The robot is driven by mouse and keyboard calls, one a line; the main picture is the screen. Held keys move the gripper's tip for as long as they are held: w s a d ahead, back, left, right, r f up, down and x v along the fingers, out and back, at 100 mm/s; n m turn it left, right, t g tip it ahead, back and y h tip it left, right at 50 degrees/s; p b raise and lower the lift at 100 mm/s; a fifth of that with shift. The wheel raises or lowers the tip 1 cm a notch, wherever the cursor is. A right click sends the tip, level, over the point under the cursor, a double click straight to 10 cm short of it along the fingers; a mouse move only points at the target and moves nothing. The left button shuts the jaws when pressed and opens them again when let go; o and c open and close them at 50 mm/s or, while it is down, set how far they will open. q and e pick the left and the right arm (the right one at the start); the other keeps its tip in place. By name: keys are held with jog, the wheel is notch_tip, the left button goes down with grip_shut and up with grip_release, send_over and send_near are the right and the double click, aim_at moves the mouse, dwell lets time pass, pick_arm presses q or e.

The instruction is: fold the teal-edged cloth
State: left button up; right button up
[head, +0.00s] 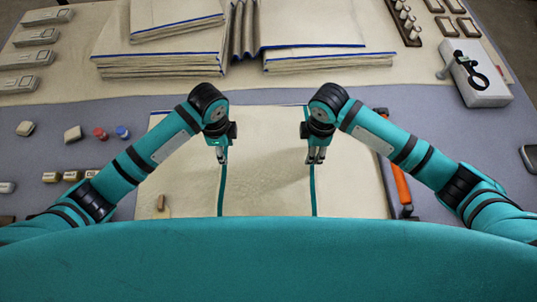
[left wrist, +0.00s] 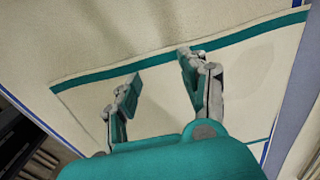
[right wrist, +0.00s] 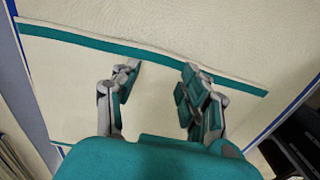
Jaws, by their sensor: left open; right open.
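The cream cloth with teal edges (head: 221,190) lies on the work surface in front of me. In the head view, two teal edges run nearly parallel, with a cream panel between them; I cannot tell how the layers lie. My left gripper (head: 222,158) is open at the left teal edge. My right gripper (head: 316,158) is open at the right one (head: 313,192). The left wrist view shows a broad teal edge (left wrist: 245,35) just beyond the left fingertips. The right wrist view shows the same on its side (right wrist: 90,42). Nothing is held. Contact with the cloth is unclear.
Stacks of blue-edged cream cloths (head: 160,65) stand at the back. Small blocks and red and blue pieces (head: 100,133) lie on the left. An orange-handled tool (head: 401,185) lies on the right, with a grey device (head: 480,80) behind it.

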aim_at(226, 154)
pick_arm(q)
jog(key=shift+w+f, duration=0.1)
jog(key=shift+f, duration=1.45)
pick_arm(e)
jog(key=shift+w+f, duration=0.1)
jog(key=shift+f, duration=1.45)
pick_arm(q)
jog(key=shift+f, duration=0.1)
pick_arm(e)
jog(key=shift+f, duration=0.1)
pick_arm(q)
jog(key=shift+c, duration=0.3)
pick_arm(e)
jog(key=shift+c, duration=0.3)
pick_arm(q)
jog(key=c, duration=0.7)
pick_arm(e)
jog(key=c, duration=0.7)
pick_arm(q)
jog(key=shift+f, duration=0.1)
grip_shut()
pick_arm(e)
jog(key=shift+f, duration=0.1)
grip_shut()
jog(key=shift+d, duration=0.1)
